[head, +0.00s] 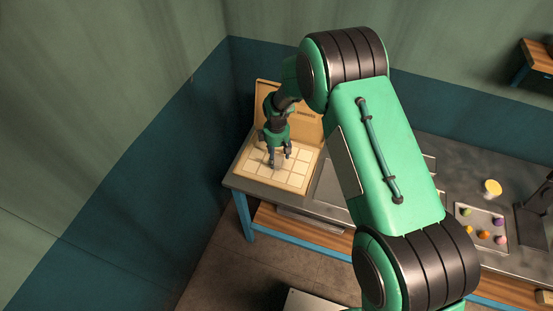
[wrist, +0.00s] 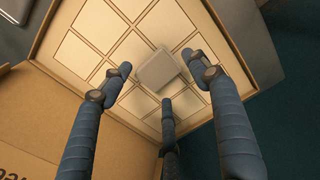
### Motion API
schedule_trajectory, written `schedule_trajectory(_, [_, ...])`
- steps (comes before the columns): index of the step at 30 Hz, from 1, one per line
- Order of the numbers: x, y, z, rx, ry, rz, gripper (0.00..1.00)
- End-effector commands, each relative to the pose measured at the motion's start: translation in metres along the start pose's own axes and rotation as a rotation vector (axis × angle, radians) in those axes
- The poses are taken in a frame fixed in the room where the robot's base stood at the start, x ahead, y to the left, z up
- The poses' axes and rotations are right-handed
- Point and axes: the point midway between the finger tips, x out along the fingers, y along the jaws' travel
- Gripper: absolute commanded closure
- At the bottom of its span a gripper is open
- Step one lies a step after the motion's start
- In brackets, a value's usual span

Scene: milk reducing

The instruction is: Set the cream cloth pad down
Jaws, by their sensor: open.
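The cream cloth pad (wrist: 157,71) shows in the wrist view as a small pale square between my fingertips. In the head view my gripper (head: 278,159) points down over the open box (head: 246,174). The pad cannot be told apart from the grid there.
The box's lid (head: 266,93) stands raised behind the grid. The box is at the left end of a grey workbench (head: 470,160). To the right are a tray with several coloured balls (head: 484,234) and a yellow-topped item (head: 492,187). My arm hides the bench's middle.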

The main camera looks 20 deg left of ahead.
Motion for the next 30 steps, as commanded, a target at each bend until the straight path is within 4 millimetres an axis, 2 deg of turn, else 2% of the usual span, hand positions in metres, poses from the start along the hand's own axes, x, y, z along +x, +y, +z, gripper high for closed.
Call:
schedule_trajectory(9, [-0.053, 0.000, 0.000, 0.000, 0.001, 0.002, 0.39])
schedule_trajectory(15, [-0.081, 0.000, 0.000, 0.000, 0.001, 0.001, 0.39])
schedule_trajectory(21, [-0.096, 0.000, 0.000, 0.000, 0.000, 0.000, 0.39])
schedule_trajectory(30, [-0.098, 0.000, 0.000, 0.000, 0.000, 0.000, 0.39])
